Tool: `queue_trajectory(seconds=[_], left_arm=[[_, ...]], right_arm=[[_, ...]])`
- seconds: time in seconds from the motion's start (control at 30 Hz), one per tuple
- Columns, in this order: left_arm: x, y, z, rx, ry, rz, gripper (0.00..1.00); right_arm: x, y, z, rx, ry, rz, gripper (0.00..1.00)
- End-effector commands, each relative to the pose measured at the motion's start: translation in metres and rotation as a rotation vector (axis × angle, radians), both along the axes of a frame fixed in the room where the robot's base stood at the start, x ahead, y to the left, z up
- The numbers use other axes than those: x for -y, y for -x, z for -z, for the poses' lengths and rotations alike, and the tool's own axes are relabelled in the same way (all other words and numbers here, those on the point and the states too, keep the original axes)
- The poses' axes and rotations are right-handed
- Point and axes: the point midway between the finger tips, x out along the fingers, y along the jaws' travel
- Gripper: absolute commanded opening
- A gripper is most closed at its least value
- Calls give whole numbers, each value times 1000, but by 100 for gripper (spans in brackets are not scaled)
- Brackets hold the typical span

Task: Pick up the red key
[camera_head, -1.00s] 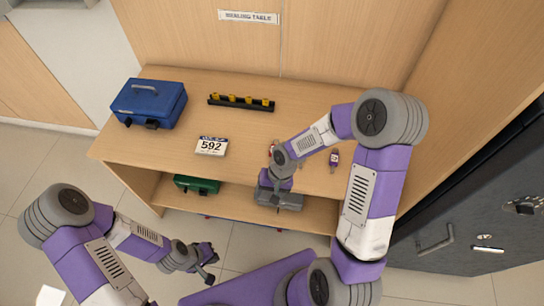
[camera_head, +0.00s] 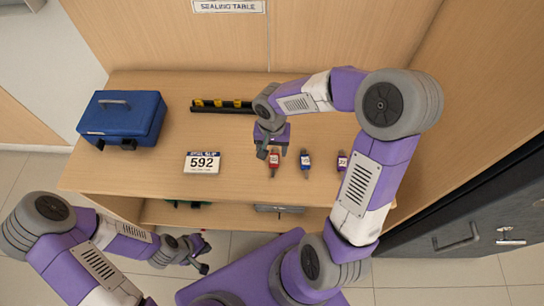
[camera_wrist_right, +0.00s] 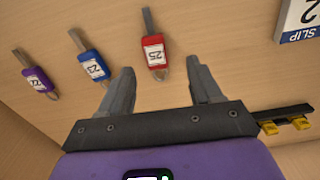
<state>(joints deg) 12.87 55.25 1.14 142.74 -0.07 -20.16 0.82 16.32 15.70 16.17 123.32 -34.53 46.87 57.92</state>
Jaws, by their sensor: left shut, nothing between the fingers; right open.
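The red key (camera_head: 274,160) lies on the wooden table, with a white label reading 25 in the right wrist view (camera_wrist_right: 154,52). A blue key (camera_head: 305,160) and a purple key (camera_head: 342,161) lie to its right in the head view. My right gripper (camera_head: 268,148) is over the table just by the red key. In the right wrist view its open fingers (camera_wrist_right: 158,80) point toward the red key, which lies just beyond the gap between them. Nothing is between the fingers. My left gripper (camera_head: 205,256) is shut and empty, low in front of the table.
A blue case (camera_head: 122,117) stands at the table's left. A white sign reading 592 (camera_head: 202,162) lies left of the keys. A black rack with yellow pieces (camera_head: 222,106) is at the back. Below is a shelf with a grey case (camera_head: 279,208). A dark cabinet stands at right.

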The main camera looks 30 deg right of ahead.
Motion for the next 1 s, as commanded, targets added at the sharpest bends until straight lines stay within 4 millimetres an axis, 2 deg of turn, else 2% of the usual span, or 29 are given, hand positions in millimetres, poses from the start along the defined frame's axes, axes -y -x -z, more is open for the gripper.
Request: queue_trajectory(seconds=[0.33, 0.6, 0.67, 1.0], left_arm=[[0, 0, 20, 0, 0, 0, 0], [0, 0, 20, 0, 0, 0, 0], [0, 0, 20, 0, 0, 0, 0], [0, 0, 20, 1, 0, 0, 0]], right_arm=[[6, 3, 47, -3, -2, -1, 64], [6, 2, 51, 1, -1, -1, 64], [6, 2, 51, 1, -1, -1, 56], [7, 2, 51, 1, -1, -1, 4]])
